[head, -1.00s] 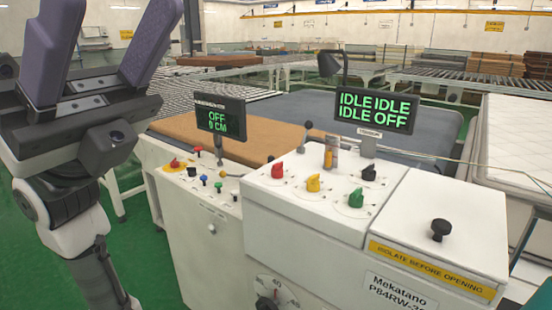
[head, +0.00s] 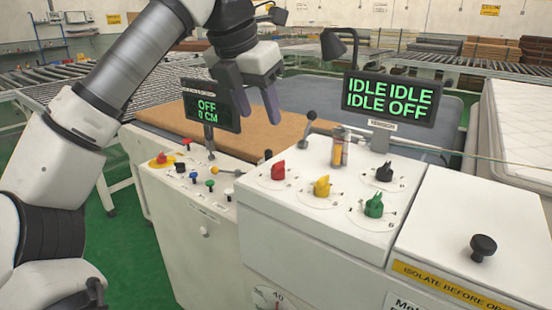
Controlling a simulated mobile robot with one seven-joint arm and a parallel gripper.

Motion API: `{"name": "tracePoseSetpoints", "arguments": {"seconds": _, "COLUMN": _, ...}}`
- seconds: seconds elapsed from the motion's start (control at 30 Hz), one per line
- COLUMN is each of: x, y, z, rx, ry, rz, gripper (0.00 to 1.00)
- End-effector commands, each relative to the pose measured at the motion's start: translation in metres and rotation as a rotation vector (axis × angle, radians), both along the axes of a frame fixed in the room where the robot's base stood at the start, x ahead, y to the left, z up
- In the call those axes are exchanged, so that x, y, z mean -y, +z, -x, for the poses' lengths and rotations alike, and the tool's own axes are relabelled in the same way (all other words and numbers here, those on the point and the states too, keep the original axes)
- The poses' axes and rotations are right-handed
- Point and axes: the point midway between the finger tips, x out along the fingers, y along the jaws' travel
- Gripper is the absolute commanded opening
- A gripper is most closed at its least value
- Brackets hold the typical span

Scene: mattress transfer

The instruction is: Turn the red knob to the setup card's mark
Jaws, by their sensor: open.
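The red knob (head: 278,171) stands on a round dial at the left of the white control panel (head: 300,205). My gripper (head: 255,108) hangs above and a little left of the red knob, behind it in the picture. Its two purple-grey fingers point down, apart and empty, and do not touch the knob. I cannot make out a setup card in this view. The marks around the dial are too small to read.
Yellow (head: 322,186), green (head: 373,205) and black (head: 384,172) knobs share the panel. A clear cylinder (head: 340,147) and a lever (head: 308,125) rise behind them. One display (head: 390,98) reads IDLE IDLE IDLE OFF; another (head: 211,105) reads OFF 0 CM.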

Motion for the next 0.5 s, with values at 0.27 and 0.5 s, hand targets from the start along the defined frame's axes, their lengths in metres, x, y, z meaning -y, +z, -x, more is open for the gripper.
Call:
{"name": "tracePoseSetpoints", "arguments": {"seconds": 0.27, "x": 0.011, "y": -0.041, "z": -0.013, "rx": -0.004, "ry": -0.008, "rz": 0.004, "gripper": 0.48}}
{"name": "tracePoseSetpoints", "arguments": {"seconds": 0.5, "x": 0.023, "y": -0.087, "z": -0.029, "rx": -0.002, "ry": -0.008, "rz": 0.005, "gripper": 0.48}}
